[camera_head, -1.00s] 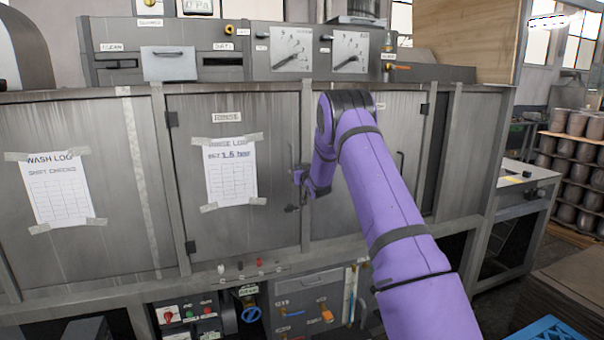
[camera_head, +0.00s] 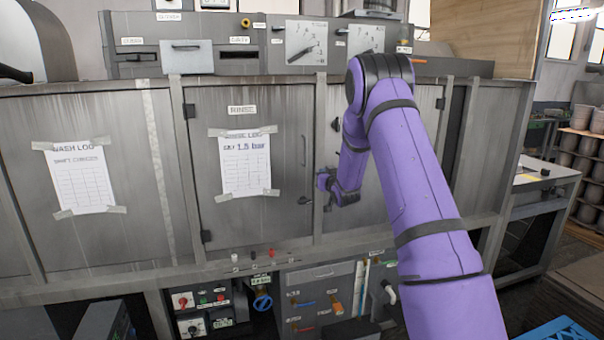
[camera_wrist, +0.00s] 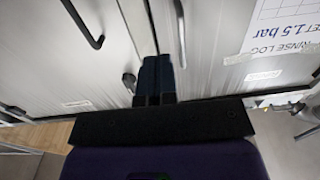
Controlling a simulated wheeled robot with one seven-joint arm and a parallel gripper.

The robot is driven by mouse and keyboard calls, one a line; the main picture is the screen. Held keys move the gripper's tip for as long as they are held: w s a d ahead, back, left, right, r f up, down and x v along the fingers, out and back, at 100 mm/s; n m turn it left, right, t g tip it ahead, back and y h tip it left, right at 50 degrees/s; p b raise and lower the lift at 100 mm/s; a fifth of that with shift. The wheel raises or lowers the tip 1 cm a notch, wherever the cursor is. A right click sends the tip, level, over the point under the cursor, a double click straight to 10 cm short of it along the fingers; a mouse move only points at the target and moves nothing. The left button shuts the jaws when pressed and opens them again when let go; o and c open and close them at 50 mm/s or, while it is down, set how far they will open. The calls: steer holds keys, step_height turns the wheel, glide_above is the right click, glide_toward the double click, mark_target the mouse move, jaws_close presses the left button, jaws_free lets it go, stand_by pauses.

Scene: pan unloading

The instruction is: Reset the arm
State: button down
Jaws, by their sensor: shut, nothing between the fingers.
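My purple arm reaches up from the lower right of the head view and bends back down at a dark elbow. My gripper (camera_head: 324,181) is small in the head view, in front of the machine front, just right of the rinse door (camera_head: 212,170). In the wrist view my gripper's dark fingers (camera_wrist: 155,78) are together with nothing between them. They point toward the seam between two door panels, near a dark latch (camera_wrist: 129,80). I cannot tell the exact gap between the fingertips and the panels.
A grey washing machine with paper logs (camera_head: 80,178) fills the front. Dark bar handles (camera_head: 304,151) stand out from its doors. Below are a blue valve (camera_head: 262,301) and switches (camera_head: 182,300). A side table (camera_head: 540,172) and stacked pots (camera_head: 588,150) stand at the right.

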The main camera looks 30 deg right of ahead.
steer(key=s+a+r+g+y, duration=0.2)
steer(key=s+a+r+g, duration=0.4)
steer(key=s+a+r, duration=1.1)
steer(key=s+a+n+g+y, duration=0.1)
steer(key=s+a+g, duration=0.2)
steer(key=s+a, duration=0.4)
steer(key=s+a+n+g+y, duration=0.1)
steer(key=s+a+g, duration=0.2)
steer(key=s, duration=2.3)
steer(key=a, duration=0.4)
steer(key=shift+s+f+n, duration=0.15)
steer(key=shift+s+n, duration=0.05)
steer(key=shift+n, duration=0.2)
